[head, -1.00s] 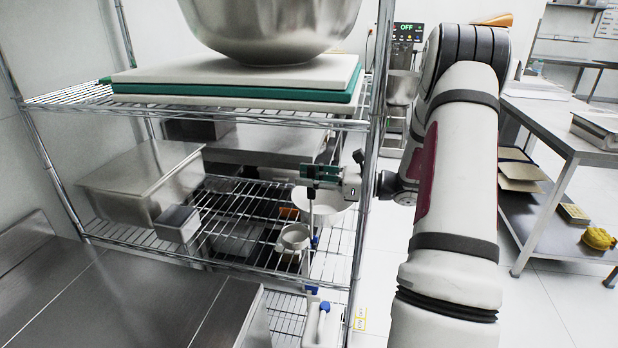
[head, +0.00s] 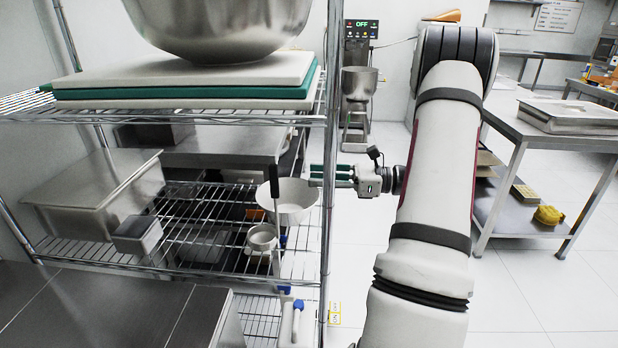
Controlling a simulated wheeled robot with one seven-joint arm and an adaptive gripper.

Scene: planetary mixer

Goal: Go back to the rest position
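My gripper (head: 318,176) is at the right end of the wire shelf, level with the gap between its two shelves. Its fingers point left and overlap the front right post in the picture. They stand apart with a narrow gap and hold nothing. My arm rises on the right side of the view. A utensil with a dark upright handle (head: 274,187) stands on the lower shelf, left of my gripper and apart from it. The planetary mixer (head: 357,90) stands at the back with its display reading OFF.
The wire shelf's post (head: 329,150) is close to my fingers. A white bowl (head: 297,202), a small pot (head: 262,236) and steel containers (head: 90,196) are on the lower shelf. Cutting boards (head: 190,78) and a large steel bowl (head: 220,25) are above. Floor right of the shelf is clear.

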